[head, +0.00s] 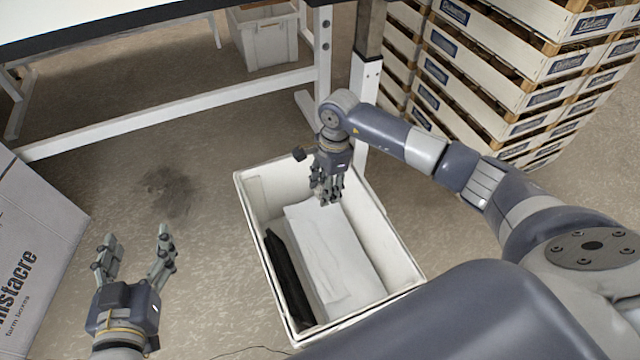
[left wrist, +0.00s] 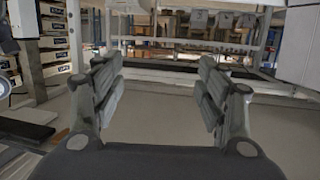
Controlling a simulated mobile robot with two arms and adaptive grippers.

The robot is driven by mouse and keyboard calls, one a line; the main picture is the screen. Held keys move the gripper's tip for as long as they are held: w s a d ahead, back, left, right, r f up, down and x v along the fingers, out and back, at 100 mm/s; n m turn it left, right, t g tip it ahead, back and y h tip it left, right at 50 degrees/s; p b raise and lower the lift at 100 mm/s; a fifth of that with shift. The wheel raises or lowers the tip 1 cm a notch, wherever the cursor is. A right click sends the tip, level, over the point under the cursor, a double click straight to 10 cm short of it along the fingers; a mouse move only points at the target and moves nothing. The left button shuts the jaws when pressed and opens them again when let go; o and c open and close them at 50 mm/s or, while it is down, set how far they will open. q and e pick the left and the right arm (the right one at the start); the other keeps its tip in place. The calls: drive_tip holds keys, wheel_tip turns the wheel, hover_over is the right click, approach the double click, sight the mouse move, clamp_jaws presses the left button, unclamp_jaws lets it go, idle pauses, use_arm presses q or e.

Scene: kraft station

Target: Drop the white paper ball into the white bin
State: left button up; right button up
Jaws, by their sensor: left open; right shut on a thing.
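The white bin (head: 378,232) stands on the floor in the middle of the head view, open at the top. A white sheet-like thing (head: 330,258) and a black thing (head: 288,278) lie inside it. My right gripper (head: 328,198) points down over the far part of the bin. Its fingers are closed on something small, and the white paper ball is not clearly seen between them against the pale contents. My left gripper (head: 134,242) is open and empty, left of the bin. Its two spread fingers also show in the left wrist view (left wrist: 155,75).
A table with white legs (head: 180,110) stands behind the bin, with a grey crate (head: 268,38) under it. Stacked wooden crates (head: 500,75) are at the back right. A cardboard box (head: 35,240) is at the left edge.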

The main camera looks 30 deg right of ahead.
drive_tip(key=shift+d+f+m+b, duration=0.25)
drive_tip(key=shift+f+m+b, duration=0.05)
drive_tip(key=shift+f, duration=0.85)
wheel_tip(320, 180, down, 3)
drive_tip(key=shift+b, duration=1.2)
use_arm(q)
drive_tip(key=s+r+t+h+b, duration=0.1)
drive_tip(key=s+r+t+h, duration=0.1)
drive_tip(key=r+t, duration=0.4)
drive_tip(key=s+r+t+h, duration=0.2)
drive_tip(key=s+r+t, duration=0.2)
drive_tip(key=r, duration=0.9)
drive_tip(key=shift+s+d+r+t+b, duration=0.15)
drive_tip(key=shift+s+d+t+b, duration=0.25)
drive_tip(key=shift+t, duration=0.5)
use_arm(e)
drive_tip(key=shift+f, duration=1.3)
